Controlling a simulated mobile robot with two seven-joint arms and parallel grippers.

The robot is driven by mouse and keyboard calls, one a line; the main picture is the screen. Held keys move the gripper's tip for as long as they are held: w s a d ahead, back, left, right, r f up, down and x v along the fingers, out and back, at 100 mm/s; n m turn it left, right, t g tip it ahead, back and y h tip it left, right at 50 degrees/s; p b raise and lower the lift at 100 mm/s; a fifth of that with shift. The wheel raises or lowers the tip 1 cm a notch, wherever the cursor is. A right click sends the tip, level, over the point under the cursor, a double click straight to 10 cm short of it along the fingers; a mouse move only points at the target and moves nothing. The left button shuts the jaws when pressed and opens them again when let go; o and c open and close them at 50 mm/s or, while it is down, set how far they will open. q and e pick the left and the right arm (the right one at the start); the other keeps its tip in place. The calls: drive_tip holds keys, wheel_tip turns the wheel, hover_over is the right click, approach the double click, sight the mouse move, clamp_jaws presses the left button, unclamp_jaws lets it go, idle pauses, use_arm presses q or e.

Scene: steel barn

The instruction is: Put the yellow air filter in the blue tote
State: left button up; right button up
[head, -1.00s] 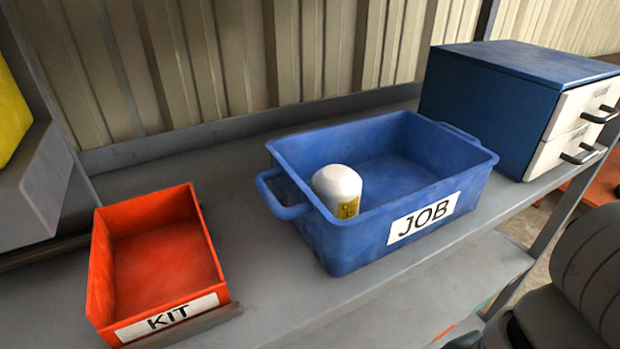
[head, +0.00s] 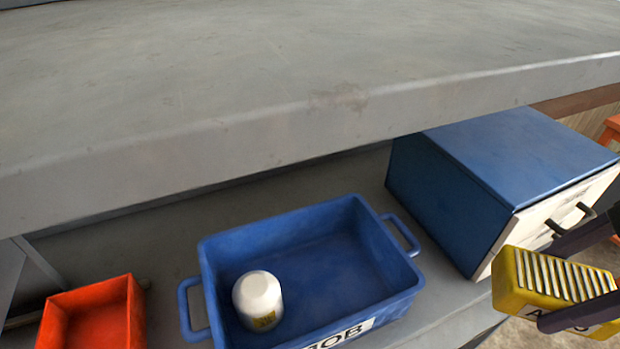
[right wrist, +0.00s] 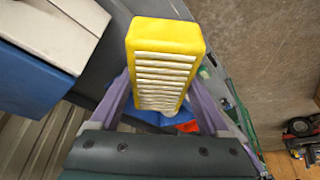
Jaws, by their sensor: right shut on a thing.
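The yellow air filter (head: 513,283), with white pleats and dark lettering, is at the lower right of the head view. My right gripper (head: 572,276) is shut on it, one finger on each side. In the right wrist view the filter (right wrist: 165,38) sits between the fingers of the gripper (right wrist: 162,95). The blue tote (head: 215,262) with a JOB label stands on the lower shelf, left of the filter and apart from it. A white canister (head: 258,293) with a yellow label is inside the tote, at its left. My left gripper is not in view.
A blue drawer cabinet (head: 500,165) with white fronts stands between the tote and the filter. A grey upper shelf (head: 300,80) overhangs the back of the lower one. An orange KIT bin (head: 95,315) is at the lower left.

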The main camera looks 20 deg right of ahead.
sight(494, 277)
drive_tip(key=shift+w+a+f+t+y+b, duration=0.25)
drive_tip(key=shift+w+a+t+y+b, duration=0.1)
drive_tip(key=shift+w+a+b, duration=0.15)
drive_tip(key=shift+w+a+f+t+y+b, duration=0.25)
drive_tip(key=shift+w+a+t+y+b, duration=0.15)
drive_tip(key=shift+w+b, duration=0.2)
drive_tip(key=shift+w+a+f+t+y+b, duration=0.25)
drive_tip(key=shift+w+a+t+y+b, duration=0.15)
drive_tip(key=shift+w+a+b, duration=0.15)
drive_tip(key=shift+w+a+f+t+y+b, duration=0.2)
drive_tip(key=shift+w+a+t+y+b, duration=0.15)
drive_tip(key=shift+b, duration=0.3)
drive_tip(key=w+a+b, duration=0.4)
drive_tip(key=w+a, duration=0.6)
drive_tip(key=a, duration=0.1)
drive_tip(key=w+a+f+g+h+p, duration=0.3)
drive_tip(key=w+a+f+p, duration=0.1)
drive_tip(key=f, duration=0.2)
drive_tip(key=shift+w+a+p, duration=0.15)
drive_tip(key=shift+a+p, duration=0.15)
drive_tip(key=shift+p, duration=0.05)
